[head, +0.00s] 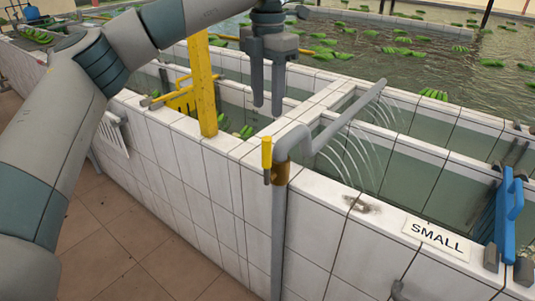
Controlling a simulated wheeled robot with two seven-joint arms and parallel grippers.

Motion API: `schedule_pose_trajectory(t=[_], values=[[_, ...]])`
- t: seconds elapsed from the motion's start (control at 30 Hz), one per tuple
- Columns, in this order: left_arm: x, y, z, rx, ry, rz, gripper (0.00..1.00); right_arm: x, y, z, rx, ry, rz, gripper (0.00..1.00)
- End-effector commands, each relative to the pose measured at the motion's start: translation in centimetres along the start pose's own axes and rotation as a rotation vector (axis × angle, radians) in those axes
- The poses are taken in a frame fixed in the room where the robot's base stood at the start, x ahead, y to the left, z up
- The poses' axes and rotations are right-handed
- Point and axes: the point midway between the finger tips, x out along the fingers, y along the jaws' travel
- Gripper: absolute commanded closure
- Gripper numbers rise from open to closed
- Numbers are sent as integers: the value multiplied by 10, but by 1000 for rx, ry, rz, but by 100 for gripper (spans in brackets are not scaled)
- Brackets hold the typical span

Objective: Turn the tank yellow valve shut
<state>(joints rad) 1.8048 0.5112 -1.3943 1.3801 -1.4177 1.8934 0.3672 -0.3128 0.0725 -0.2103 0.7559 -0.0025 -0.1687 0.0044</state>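The yellow valve handle (267,153) stands upright on the left side of a brass-coloured valve body (280,175). The body sits on a grey standpipe (279,235) in front of the white-tiled tank wall. Above the valve the pipe bends over the tank, and thin jets of water (345,160) fall from its horizontal part. My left gripper (267,110) points down above the handle, with its two fingers apart and nothing visible between them. Its tips appear clear of the handle and pipe. My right gripper is not in view.
A yellow post (202,85) rises from the tank rim left of my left gripper. A sign reading SMALL (436,235) and a blue gate (508,215) are on the right. Green bunches (434,94) float in the water. Tiled floor (120,235) is clear at lower left.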

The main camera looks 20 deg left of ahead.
Motion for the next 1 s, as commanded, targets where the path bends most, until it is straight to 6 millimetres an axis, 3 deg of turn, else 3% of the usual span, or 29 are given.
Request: schedule_pose_trajectory(t=[0.23, 0.33, 0.43, 0.8, 1.0], values=[[37, 0, -1, -1, 3, -1, 61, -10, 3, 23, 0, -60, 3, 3], [54, 0, -1, 0, 3, -2, 61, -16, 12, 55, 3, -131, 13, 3], [70, 0, -1, 0, 2, -1, 61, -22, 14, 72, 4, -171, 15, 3], [132, -1, -1, -1, 2, -2, 61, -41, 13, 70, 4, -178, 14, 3], [151, 0, 0, -2, -1, -1, 61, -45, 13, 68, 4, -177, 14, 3]])
